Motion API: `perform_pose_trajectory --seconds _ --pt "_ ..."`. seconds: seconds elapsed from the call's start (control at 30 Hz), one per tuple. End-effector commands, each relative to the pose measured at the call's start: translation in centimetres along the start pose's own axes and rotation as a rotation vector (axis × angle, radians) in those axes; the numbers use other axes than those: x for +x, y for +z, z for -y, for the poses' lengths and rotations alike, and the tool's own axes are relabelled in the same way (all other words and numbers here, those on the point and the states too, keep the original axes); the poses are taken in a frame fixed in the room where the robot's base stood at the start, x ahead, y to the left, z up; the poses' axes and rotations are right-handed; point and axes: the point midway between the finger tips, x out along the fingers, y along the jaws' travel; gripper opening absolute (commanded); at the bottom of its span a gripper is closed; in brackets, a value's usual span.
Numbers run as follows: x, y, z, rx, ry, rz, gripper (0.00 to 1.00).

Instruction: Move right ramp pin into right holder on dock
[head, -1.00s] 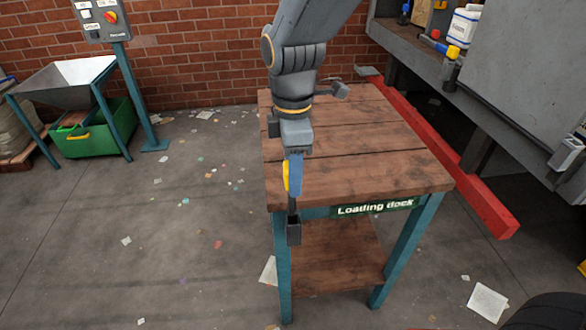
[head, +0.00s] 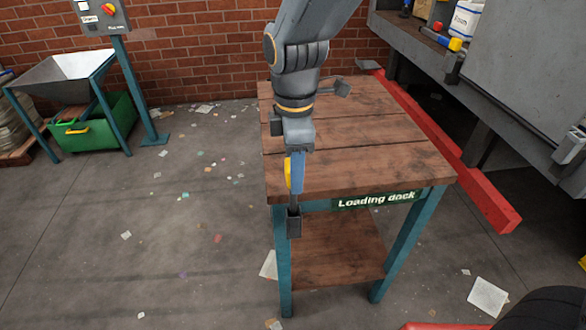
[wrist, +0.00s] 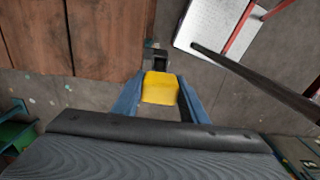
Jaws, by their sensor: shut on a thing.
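My gripper (head: 296,172) points down just outside the front left corner of the wooden-topped loading dock table (head: 350,170). Its blue fingers are shut on the yellow grip of the ramp pin (head: 287,174); the wrist view shows this yellow grip (wrist: 160,88) between the fingers. A thin dark shaft runs down from the grip. A dark box-like holder (head: 294,224) shows below it near the table's front left leg, and also in the wrist view (wrist: 154,63) beside the wood edge. I cannot tell whether the shaft's tip is inside it.
A yellow-ended tool (head: 454,44) sits above. A hopper (head: 65,75) and green bin (head: 95,128) stand at the left. Open floor lies left of the table.

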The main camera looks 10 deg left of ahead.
Motion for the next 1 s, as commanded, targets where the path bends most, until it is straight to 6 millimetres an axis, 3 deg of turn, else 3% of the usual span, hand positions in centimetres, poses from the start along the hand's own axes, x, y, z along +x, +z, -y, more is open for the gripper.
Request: perform_pose_trajectory --seconds 1.0 --pt "0.63 -0.03 0.03 0.000 -0.001 0.000 0.09"
